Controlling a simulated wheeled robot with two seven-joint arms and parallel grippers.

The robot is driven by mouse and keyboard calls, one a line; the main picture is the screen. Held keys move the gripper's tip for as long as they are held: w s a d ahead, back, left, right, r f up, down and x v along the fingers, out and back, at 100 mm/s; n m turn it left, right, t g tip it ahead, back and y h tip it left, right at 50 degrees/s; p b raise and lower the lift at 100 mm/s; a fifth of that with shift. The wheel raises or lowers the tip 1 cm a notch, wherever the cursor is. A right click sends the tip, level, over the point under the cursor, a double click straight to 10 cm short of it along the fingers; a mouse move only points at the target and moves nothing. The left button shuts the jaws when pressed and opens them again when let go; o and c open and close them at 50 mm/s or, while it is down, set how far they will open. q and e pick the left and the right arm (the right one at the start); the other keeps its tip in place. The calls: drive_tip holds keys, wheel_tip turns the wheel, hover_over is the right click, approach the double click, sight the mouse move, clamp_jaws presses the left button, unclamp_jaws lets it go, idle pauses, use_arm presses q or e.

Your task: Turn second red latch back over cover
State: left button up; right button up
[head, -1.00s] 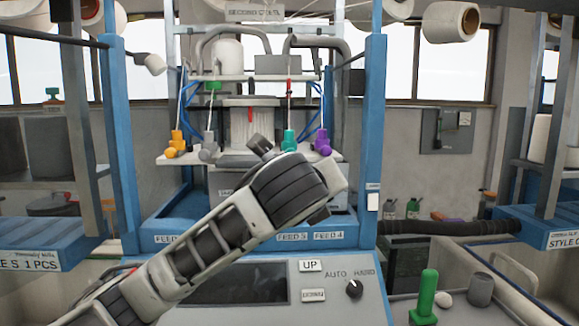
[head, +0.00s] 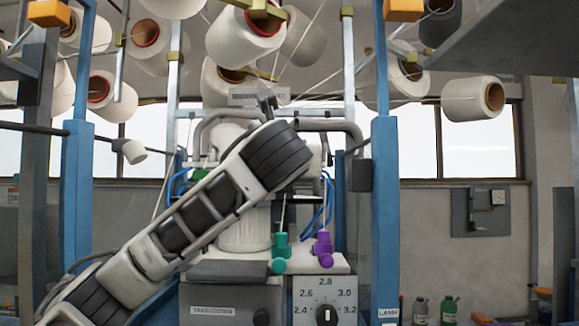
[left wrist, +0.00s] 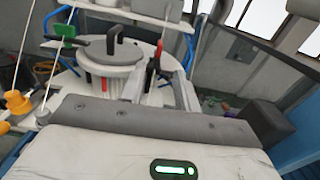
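A red latch (left wrist: 158,52) stands upright beside the grey round cover (left wrist: 108,48) in the left wrist view. The cover has a black handle and sits over a white threaded cylinder, which also shows in the head view (head: 243,228). My left gripper (head: 267,104) crosses in front of the machine from the lower left and hides the cover and red latch in the head view. Its two pale fingers (left wrist: 158,90) stand apart in the wrist view, with the red latch and a dark part seen just beyond the gap. Contact cannot be told. My right gripper is out of view.
A green fitting (left wrist: 63,33) and an orange one (left wrist: 18,103) are left of the cover. Teal (head: 281,252) and purple (head: 323,250) fittings hang on the right. Blue posts (head: 384,200) flank the machine; yarn cones (head: 245,35) hang above. A numbered dial (head: 326,314) is low in front.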

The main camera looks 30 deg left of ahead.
use_arm(q)
drive_tip(key=p+x, duration=0.3)
drive_tip(key=x, duration=0.9)
drive_tip(key=shift+w, duration=0.2)
clamp_jaws()
